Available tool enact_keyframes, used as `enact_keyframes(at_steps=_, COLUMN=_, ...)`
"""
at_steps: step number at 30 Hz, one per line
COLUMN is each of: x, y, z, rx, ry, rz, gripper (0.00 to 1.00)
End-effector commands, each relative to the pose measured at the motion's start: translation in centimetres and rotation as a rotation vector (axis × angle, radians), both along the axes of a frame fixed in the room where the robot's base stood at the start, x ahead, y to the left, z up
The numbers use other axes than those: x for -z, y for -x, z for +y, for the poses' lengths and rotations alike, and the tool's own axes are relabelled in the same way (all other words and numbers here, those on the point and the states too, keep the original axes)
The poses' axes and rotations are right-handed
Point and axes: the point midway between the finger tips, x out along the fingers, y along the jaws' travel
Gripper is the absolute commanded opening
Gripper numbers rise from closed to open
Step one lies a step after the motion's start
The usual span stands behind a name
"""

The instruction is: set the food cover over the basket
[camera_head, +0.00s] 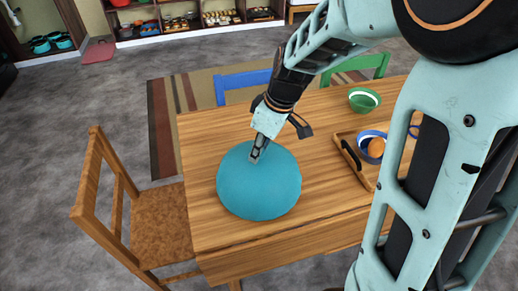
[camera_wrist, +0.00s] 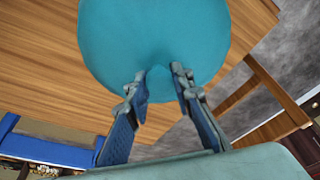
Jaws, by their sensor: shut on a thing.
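The food cover (camera_head: 258,187) is a teal dome at the left end of the wooden table (camera_head: 222,130). It looks level, and I cannot tell whether it rests on something or hangs just above the tabletop. My gripper (camera_head: 256,157) comes down on its top and is shut on its small knob. In the wrist view, the cover (camera_wrist: 155,35) fills the upper middle, with its knob between the fingertips of my gripper (camera_wrist: 158,76). No basket shows in either view; whatever is under the cover is hidden.
A wooden tray (camera_head: 368,180) with a blue bowl (camera_head: 368,137) and an orange item stands to the right, near my arm. A green bowl (camera_head: 364,99) is behind it. Wooden (camera_head: 150,215), blue (camera_head: 240,80) and green (camera_head: 365,65) chairs surround the table.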

Motion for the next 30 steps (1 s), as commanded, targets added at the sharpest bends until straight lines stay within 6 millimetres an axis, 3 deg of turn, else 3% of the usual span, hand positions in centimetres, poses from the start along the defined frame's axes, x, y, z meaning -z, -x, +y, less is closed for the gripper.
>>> enact_keyframes(at_steps=6, x=0.9, y=0.0, z=0.0, rx=0.000, ry=0.000, rz=0.000, gripper=0.00)
enact_keyframes(at_steps=30, x=1.6, y=0.0, z=0.0, rx=0.000, ry=0.000, rz=-0.001, gripper=0.00)
